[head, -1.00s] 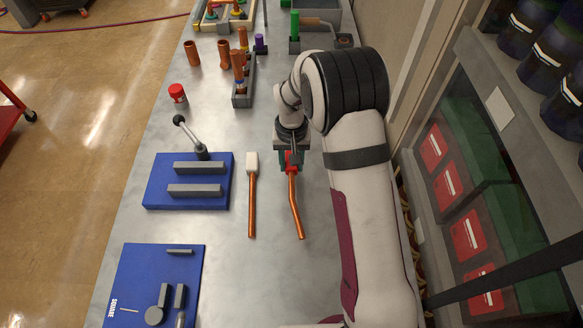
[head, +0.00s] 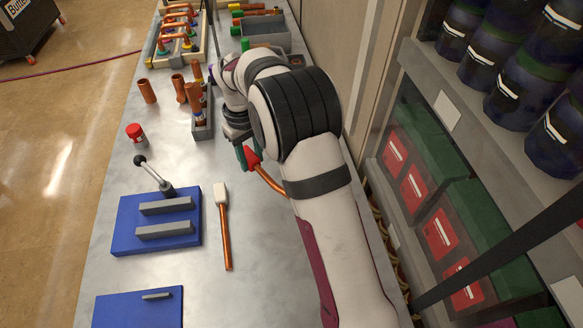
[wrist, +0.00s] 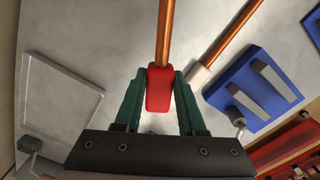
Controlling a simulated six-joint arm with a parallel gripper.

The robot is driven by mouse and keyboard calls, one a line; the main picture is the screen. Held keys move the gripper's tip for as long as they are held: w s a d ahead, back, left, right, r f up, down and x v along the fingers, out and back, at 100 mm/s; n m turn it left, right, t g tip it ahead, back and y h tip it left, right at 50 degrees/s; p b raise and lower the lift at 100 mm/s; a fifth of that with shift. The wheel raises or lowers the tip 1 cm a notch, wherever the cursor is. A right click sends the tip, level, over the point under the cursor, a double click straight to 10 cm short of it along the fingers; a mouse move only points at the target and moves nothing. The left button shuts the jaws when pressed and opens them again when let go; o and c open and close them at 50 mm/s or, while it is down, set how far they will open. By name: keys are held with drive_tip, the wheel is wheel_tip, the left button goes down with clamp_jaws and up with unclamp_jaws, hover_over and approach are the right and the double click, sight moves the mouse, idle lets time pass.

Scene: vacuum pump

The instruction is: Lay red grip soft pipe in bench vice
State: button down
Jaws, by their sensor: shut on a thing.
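My gripper (head: 246,158) is shut on the red grip of a copper pipe. The red grip soft pipe (head: 270,182) is partly hidden behind my arm in the head view. In the wrist view, the red grip (wrist: 159,90) sits between the two green fingers, and its copper pipe points away from the gripper. No pipe lies between the jaws.
A white-grip copper pipe (head: 225,235) lies on the metal bench between the vice and my arm. A red-capped item (head: 136,134) and upright copper pieces (head: 147,91) stand beyond the vice. Another blue plate (head: 138,310) is at the front. A grey tray (wrist: 62,100) shows in the wrist view.

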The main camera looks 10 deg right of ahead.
drive_tip(key=a+n, duration=0.6)
drive_tip(key=a, duration=1.1)
drive_tip(key=n, duration=0.6)
hover_over(134, 229)
drive_tip(key=shift+s+f, duration=0.1)
drive_tip(key=shift+f, duration=0.3)
drive_tip(key=shift+f, duration=3.9)
drive_tip(key=shift+c, duration=2.1)
unclamp_jaws()
drive_tip(key=shift+r, duration=0.15)
